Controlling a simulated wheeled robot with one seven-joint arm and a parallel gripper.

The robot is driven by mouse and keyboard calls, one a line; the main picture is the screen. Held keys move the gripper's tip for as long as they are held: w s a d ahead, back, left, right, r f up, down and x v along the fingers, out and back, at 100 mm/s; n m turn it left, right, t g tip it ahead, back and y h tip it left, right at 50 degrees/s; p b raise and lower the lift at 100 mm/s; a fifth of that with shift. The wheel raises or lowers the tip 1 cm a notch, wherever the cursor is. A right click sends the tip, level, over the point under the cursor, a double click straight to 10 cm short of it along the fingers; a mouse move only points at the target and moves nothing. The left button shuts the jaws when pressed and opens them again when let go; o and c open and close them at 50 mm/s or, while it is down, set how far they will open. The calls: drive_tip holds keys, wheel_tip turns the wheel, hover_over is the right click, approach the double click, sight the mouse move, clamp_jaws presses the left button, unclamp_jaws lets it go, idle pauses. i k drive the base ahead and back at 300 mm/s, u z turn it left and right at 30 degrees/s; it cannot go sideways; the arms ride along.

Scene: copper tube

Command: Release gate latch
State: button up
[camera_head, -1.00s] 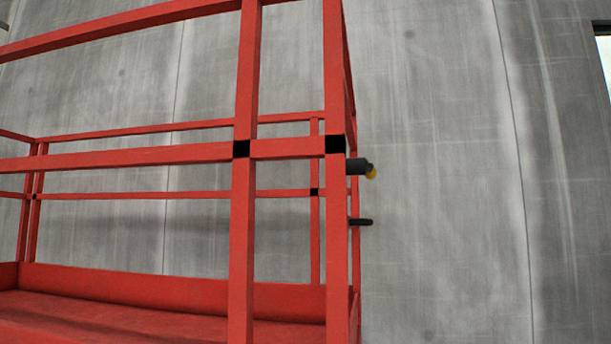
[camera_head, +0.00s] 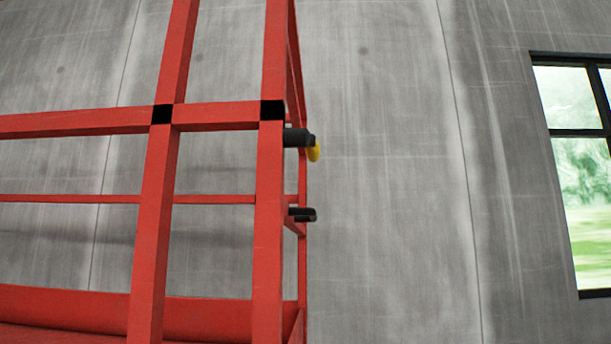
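A red railed platform (camera_head: 150,255) fills the left of the head view. On the right side of its corner post (camera_head: 270,220), a dark cylindrical part (camera_head: 297,137) sticks out to the right, with a yellow piece (camera_head: 314,152) at its end. Below it a second, smaller black part (camera_head: 303,214) sticks out from the same side. I cannot tell which of these is the gate latch; the side face they sit on is seen nearly edge-on. My gripper is not in view.
A grey concrete wall (camera_head: 390,200) stands behind the platform. A dark-framed window (camera_head: 580,165) is at the far right. The space right of the corner post shows no objects in front of the wall.

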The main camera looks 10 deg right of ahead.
sight(313, 151)
drive_tip(key=k, duration=1.35)
drive_tip(key=z, duration=0.75)
drive_tip(key=i, duration=1.6)
drive_tip(key=u, duration=0.4)
